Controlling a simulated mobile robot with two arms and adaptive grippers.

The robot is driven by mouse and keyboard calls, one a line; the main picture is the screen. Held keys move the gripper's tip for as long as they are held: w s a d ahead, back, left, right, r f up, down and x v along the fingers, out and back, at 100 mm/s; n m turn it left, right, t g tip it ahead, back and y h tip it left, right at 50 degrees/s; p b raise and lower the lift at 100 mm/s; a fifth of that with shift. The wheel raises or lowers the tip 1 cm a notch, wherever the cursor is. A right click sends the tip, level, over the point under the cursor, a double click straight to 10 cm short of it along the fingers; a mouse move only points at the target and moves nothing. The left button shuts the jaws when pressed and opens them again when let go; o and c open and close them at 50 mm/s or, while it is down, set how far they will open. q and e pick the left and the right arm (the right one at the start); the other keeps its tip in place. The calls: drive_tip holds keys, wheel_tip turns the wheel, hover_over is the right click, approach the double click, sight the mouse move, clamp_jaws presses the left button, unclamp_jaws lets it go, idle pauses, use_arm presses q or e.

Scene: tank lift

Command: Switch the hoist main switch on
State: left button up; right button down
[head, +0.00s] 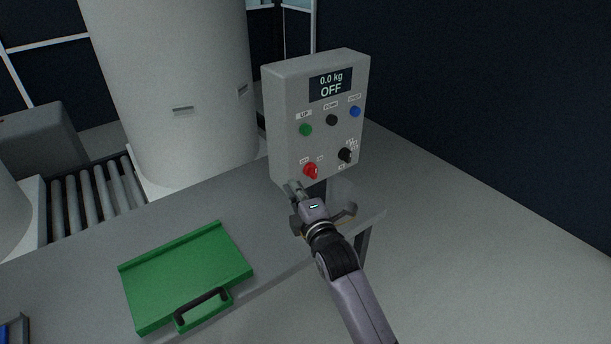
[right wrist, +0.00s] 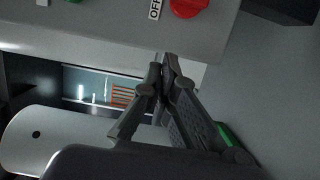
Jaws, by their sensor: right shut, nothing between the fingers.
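The hoist control box (head: 285,110) is a grey upright box at the back edge of the table. Its display (head: 330,85) reads 0.0 kg and OFF. The red main switch (head: 310,170) is a rotary knob low on the box face; it also shows at the top of the right wrist view (right wrist: 190,7), with an OFF label (right wrist: 155,9) beside it. My right gripper (head: 292,186) is shut and empty, just below and left of the red knob, apart from it in the wrist view (right wrist: 168,62). My left gripper is not in view.
A green button (head: 306,130), a black button (head: 331,120), a blue button (head: 355,112) and a black selector (head: 345,155) share the panel. A green tray (head: 190,270) with a black handle lies on the table (head: 80,275). A large white tank (head: 180,80) and rollers (head: 92,200) stand behind.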

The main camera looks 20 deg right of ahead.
sight(301, 166)
drive_tip(key=w+d+p, duration=0.1)
drive_tip(key=w+d, duration=0.2)
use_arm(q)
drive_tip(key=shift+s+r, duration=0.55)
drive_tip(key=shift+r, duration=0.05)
use_arm(e)
drive_tip(key=shift+w+d, duration=0.1)
drive_tip(key=shift+d, duration=0.25)
use_arm(q)
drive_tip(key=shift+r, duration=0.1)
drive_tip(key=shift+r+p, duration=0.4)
drive_tip(key=shift+p, duration=0.15)
use_arm(e)
drive_tip(key=shift+d+r+m, duration=0.15)
drive_tip(key=shift+d+m, duration=0.05)
drive_tip(key=shift+m, duration=0.2)
